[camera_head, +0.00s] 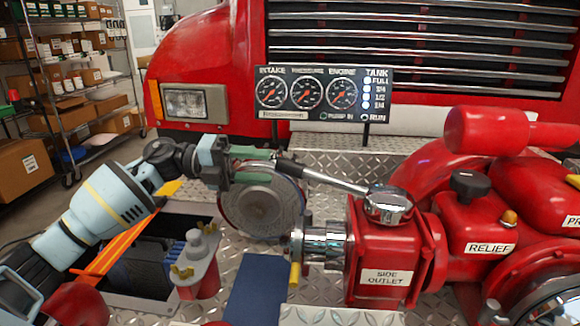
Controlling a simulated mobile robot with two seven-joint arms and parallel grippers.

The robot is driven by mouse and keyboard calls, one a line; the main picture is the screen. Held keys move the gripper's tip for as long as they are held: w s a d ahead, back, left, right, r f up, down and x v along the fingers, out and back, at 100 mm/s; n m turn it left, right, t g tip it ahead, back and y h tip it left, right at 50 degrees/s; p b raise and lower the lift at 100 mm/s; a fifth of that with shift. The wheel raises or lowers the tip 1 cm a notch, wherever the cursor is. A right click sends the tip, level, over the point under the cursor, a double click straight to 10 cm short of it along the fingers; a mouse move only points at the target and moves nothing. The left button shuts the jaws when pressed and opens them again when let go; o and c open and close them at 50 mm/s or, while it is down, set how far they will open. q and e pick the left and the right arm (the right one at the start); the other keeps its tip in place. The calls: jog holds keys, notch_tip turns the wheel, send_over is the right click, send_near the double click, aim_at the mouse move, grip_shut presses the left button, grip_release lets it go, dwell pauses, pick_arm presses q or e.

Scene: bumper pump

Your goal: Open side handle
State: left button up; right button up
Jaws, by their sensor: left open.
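The side handle (330,181) is a metal lever with a dark grip. It runs up and left from a chrome cap (388,204) on top of the red side outlet valve (385,245), which is labelled "SIDE OUTLET". My left gripper (274,163) is open, with its fingers at the free left end of the handle. The handle's tip is partly hidden by the fingers, and I cannot tell whether they touch it. My right gripper is not in view.
A gauge panel (323,93) stands behind the handle, before the red truck front. A round metal disc (262,205) lies just below my left gripper. The red pump body (490,215) fills the right. An open bin with an orange tool (120,246) is at left.

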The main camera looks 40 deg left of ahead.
aim_at(291, 169)
pick_arm(q)
jog(key=p+x, duration=0.1)
jog(key=x, duration=0.5)
jog(key=shift+w+d, duration=0.2)
jog(key=shift+d, duration=0.1)
grip_shut()
